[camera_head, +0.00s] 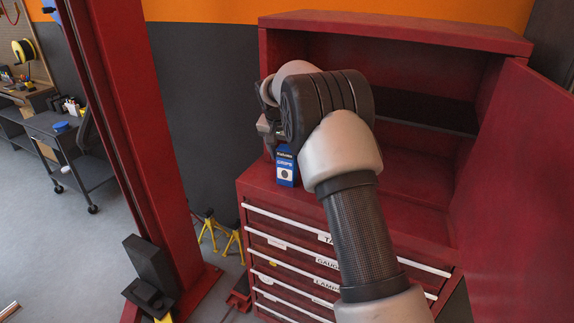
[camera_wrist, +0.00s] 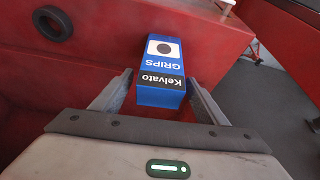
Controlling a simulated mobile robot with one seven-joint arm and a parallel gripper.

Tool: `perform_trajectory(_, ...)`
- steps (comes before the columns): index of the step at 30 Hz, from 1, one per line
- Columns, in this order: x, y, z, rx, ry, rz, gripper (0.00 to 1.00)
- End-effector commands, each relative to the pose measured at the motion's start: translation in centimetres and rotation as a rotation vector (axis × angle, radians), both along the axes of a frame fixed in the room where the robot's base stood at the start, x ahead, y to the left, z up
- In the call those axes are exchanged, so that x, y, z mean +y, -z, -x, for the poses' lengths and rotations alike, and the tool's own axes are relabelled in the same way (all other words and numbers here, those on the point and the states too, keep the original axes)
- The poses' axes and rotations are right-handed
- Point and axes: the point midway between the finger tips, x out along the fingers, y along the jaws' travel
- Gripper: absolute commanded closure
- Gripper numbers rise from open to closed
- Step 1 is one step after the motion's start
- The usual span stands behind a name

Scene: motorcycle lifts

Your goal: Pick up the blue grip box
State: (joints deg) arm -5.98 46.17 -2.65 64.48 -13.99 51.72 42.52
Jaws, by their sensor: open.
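The blue grip box (camera_head: 286,168) stands at the left front of the red cabinet's top surface in the head view. In the wrist view the blue grip box (camera_wrist: 162,70) appears upside down, with "Kelvato GRIPS" on its label and a black dot on white. My gripper (camera_wrist: 160,93) is open, with one finger on each side of the box. I cannot tell whether the fingers touch it. In the head view my arm hides most of the gripper (camera_head: 272,130), just above the box.
The red tool cabinet (camera_head: 420,215) has labelled drawers below and a swung-open door (camera_head: 515,190) on the right. A red lift post (camera_head: 120,130) stands to the left, with yellow jack stands (camera_head: 222,235) on the floor. A dark cart (camera_head: 75,145) stands far left.

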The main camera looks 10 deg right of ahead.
Motion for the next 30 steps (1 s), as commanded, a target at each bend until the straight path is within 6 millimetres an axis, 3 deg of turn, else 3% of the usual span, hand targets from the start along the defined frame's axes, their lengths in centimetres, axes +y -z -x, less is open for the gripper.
perform_trajectory(5,-0.5,1.6,-0.6,-0.001,0.001,0.0,0.33)
perform_trajectory(12,-0.4,1.7,-0.7,-0.001,0.001,0.0,0.33)
perform_trajectory(21,-0.4,1.6,-0.7,-0.002,0.001,0.0,0.81)
perform_trajectory(30,-0.4,0.8,-0.7,-0.005,0.001,0.0,0.81)
